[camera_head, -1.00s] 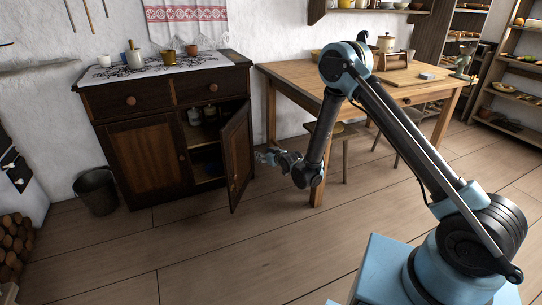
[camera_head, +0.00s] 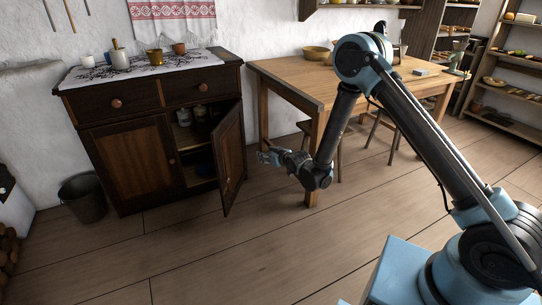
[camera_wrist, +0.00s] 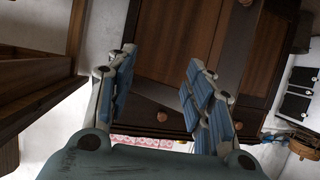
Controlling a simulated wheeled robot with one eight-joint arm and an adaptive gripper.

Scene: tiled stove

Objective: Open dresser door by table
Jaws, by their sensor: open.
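The dark wooden dresser (camera_head: 132,150) stands against the wall at the left in the head view. Its right door (camera_head: 229,160), the one by the table, is swung well outward, and the shelves inside (camera_head: 196,135) show. Its left door (camera_head: 128,162) is shut. My gripper (camera_head: 266,157) is open, to the right of the open door's free edge and apart from it in the picture. In the wrist view my gripper's blue-padded fingers (camera_wrist: 160,95) are spread with nothing between them. Dark wood panels of the dresser (camera_wrist: 176,40) show behind them.
The wooden table (camera_head: 300,80) stands right of the dresser, with its front leg close to my arm. A stool (camera_head: 305,128) is under it. A bucket (camera_head: 84,198) stands left of the dresser. The floor (camera_head: 200,255) in front is clear.

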